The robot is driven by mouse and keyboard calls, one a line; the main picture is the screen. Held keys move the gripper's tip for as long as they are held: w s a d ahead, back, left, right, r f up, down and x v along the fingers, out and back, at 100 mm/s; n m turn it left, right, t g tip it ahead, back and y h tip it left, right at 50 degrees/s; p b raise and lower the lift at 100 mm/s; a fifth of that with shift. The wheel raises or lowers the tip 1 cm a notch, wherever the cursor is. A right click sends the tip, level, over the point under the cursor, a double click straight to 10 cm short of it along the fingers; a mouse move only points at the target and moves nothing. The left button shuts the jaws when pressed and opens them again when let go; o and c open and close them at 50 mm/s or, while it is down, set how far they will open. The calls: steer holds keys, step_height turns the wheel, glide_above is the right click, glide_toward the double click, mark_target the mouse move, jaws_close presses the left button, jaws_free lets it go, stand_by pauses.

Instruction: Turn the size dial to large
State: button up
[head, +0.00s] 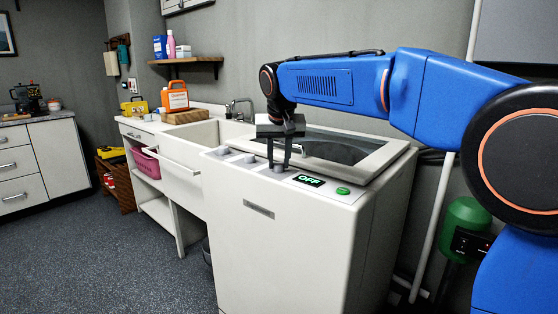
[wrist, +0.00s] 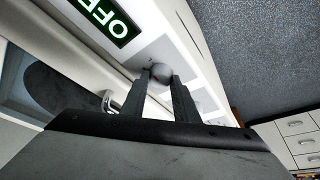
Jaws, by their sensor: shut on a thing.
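The white washing machine (head: 285,250) stands in the middle of the head view, with a row of round dials along its top front panel. My gripper (head: 278,165) points down and is shut on the dial nearest the display. In the wrist view the two fingers of my gripper (wrist: 160,78) sit on either side of this round grey dial (wrist: 160,70). Other dials (head: 250,158) lie to the left of it. Dial labels are too small to read.
A green button (head: 343,191) sits right of the display. The lid (head: 335,149) is shut behind the panel. The floor (head: 110,260) at front left is clear.

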stand_by(0.4)
steer(key=o, duration=1.1)
steer(key=shift+c, duration=0.2)
steer(key=shift+r, duration=0.1)
steer(key=a+v, duration=0.1)
steer(key=v, duration=1.6)
steer(key=shift+d, duration=0.4)
steer(key=shift+d+r, duration=0.1)
